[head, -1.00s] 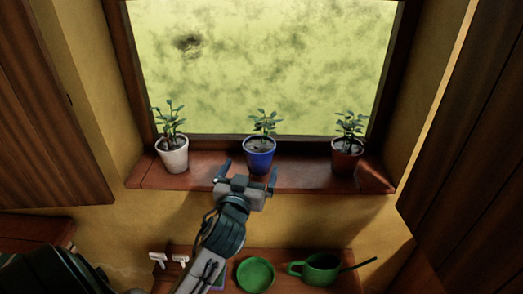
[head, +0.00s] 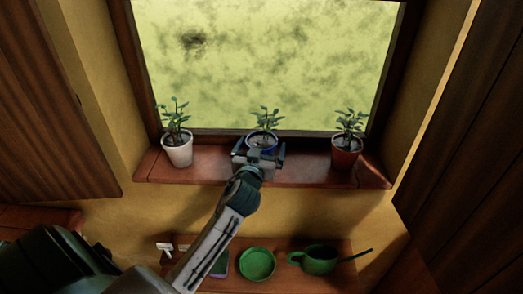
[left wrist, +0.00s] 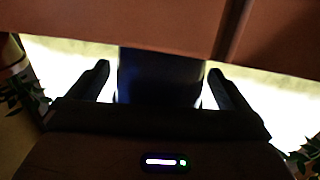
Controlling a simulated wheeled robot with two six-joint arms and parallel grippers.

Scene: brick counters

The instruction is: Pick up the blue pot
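The blue pot (head: 262,145) holds a small leafy plant and stands upright on the windowsill, between a white pot and a red-brown pot. My left gripper (head: 259,151) is at the near side of it and hides most of its body in the head view. In the left wrist view the dark blue pot (left wrist: 160,78) lies between the two fingers of my left gripper (left wrist: 157,78). A bright gap shows on each side, so the fingers are open around the pot and apart from it. My right gripper is not in view.
The white pot (head: 178,151) is to the left and the red-brown pot (head: 345,153) to the right on the wooden sill (head: 212,174). The window is behind. Below are a green bowl (head: 257,264) and a green pan (head: 318,260) on a lower wooden surface.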

